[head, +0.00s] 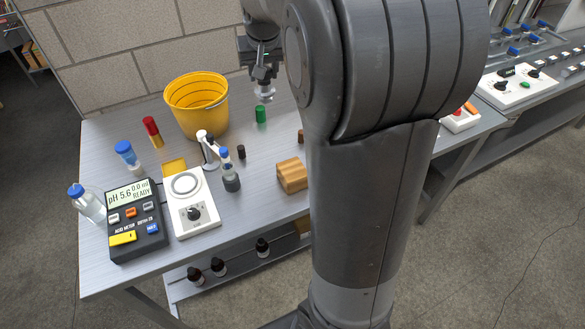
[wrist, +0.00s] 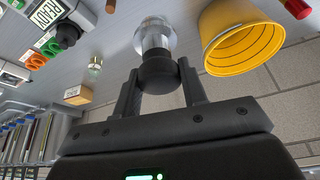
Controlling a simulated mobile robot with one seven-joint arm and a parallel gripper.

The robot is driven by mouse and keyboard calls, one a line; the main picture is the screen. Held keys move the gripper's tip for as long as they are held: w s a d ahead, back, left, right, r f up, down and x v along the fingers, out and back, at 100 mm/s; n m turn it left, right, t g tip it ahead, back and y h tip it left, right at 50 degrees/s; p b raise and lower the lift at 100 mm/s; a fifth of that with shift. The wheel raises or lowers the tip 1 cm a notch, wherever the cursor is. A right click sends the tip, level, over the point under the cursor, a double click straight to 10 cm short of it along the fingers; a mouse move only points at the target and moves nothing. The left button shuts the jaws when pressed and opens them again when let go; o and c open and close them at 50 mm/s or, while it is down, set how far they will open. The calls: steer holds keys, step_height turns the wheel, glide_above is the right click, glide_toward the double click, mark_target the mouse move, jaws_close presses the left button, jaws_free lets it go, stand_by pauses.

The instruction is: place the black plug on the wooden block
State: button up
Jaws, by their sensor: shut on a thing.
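The black plug (head: 241,152) is a small dark cylinder standing on the grey table, right of a blue-capped bottle. The wooden block (head: 291,176) lies to its right and nearer; its top looks bare, and my arm stands close to its right side. My gripper (head: 264,82) is over the back of the table, right of the bucket. In the wrist view my gripper (wrist: 158,85) is shut on the round black top of a clear glass bottle (wrist: 153,38). The bottle's clear part also shows below the fingers in the head view (head: 265,94). I cannot tell whether it touches the table.
A yellow bucket (head: 196,105) stands left of my gripper. A green cylinder (head: 261,114) stands just in front of the held bottle. A white stirrer (head: 195,205) and a pH meter (head: 135,220) are at the left front. My arm hides the table's right part.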

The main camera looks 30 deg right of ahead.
steer(key=s+d+f+m, duration=0.15)
steer(key=s+d, duration=0.35)
steer(key=s, duration=0.5)
steer(key=s+d+f, duration=0.3)
steer(key=s+d, duration=0.2)
steer(key=s, duration=0.5)
steer(key=shift+h, duration=0.4)
steer(key=shift+w+a+f, duration=1.3)
steer(key=shift+a+f, duration=0.05)
steer(key=shift+f, duration=0.45)
steer(key=shift+w+a+f, duration=1.3)
steer(key=shift+f, duration=0.5)
steer(key=shift+w+a+f, duration=1.3)
steer(key=shift+a+f, duration=0.05)
steer(key=shift+f, duration=0.45)
steer(key=shift+m, duration=0.25)
steer(key=shift+f, duration=0.2)
steer(key=o, duration=1)
steer(key=shift+o, duration=0.2)
steer(key=shift+r, duration=0.1)
